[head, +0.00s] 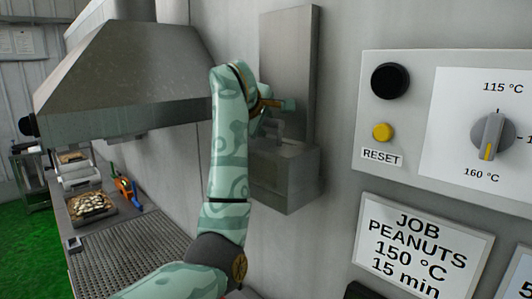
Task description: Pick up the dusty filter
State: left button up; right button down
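No thing in the head view can be made out for certain as the dusty filter. A grey metal box (287,178) is fixed to the wall in the middle, with a tall flat metal panel (293,60) rising behind it. My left arm comes up from the bottom and bends over at the box. My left gripper (272,118) is at the top of the box, in front of the panel's lower part. A small grey part shows just below it. The wrist hides much of the fingers, so I cannot tell whether they hold anything. My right gripper is out of view.
A control panel (450,75) with a black button, a yellow reset button and a dial is on the wall at right, above a job sign (418,248). A metal hood (125,85) hangs at left over a counter with a perforated top (130,245) and a tray (92,205).

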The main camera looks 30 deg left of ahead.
pick_arm(q)
jog(key=shift+w+a+f, duration=0.1)
jog(key=shift+w+f, duration=0.05)
grip_shut()
